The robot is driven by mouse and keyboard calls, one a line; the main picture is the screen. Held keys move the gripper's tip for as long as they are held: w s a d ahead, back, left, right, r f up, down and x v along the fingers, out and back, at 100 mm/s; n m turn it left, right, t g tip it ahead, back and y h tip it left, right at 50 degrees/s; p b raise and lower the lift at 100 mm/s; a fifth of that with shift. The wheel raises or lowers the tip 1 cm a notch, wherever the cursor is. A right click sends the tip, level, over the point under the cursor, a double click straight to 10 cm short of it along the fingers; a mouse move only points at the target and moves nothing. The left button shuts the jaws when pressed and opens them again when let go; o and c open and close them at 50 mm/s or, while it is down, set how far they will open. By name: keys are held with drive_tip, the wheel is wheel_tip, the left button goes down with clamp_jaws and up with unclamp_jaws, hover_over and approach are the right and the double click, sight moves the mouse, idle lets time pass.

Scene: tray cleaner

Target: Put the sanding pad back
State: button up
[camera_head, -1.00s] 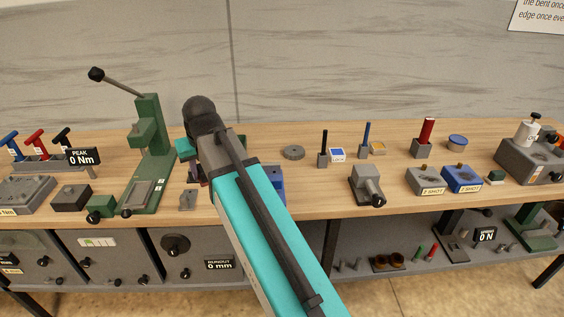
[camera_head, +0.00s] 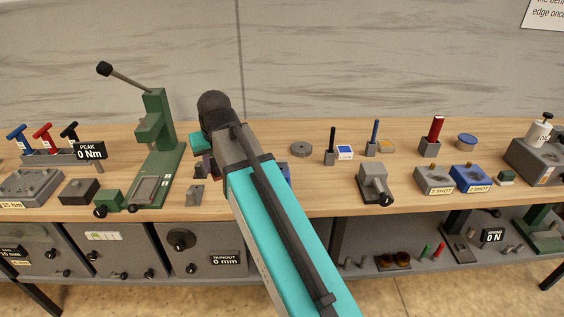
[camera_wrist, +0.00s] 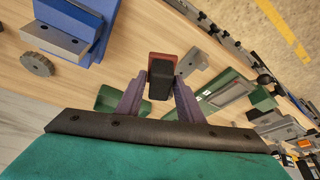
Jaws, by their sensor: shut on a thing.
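In the wrist view, my gripper (camera_wrist: 160,77) has its two purple fingers closed on a small dark block with a reddish-brown edge, apparently the sanding pad (camera_wrist: 161,83). The pad sticks out past the fingertips above the wooden bench; its exact height cannot be told. In the head view, my arm hides the pad and most of the gripper; only a bit of a purple finger (camera_head: 203,166) shows. The pad's resting place cannot be made out.
The green press (camera_head: 152,150) stands left of my gripper, with a small grey bracket (camera_head: 196,194) between. In the wrist view, a blue block with a grey bar (camera_wrist: 55,38) and a round grey disc (camera_wrist: 37,64) lie at left. A grey vise-like block (camera_head: 373,180) stands farther right.

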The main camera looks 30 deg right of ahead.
drive_tip(key=d, duration=0.9)
drive_tip(key=shift+w, duration=0.15)
drive_tip(key=shift+a, duration=0.1)
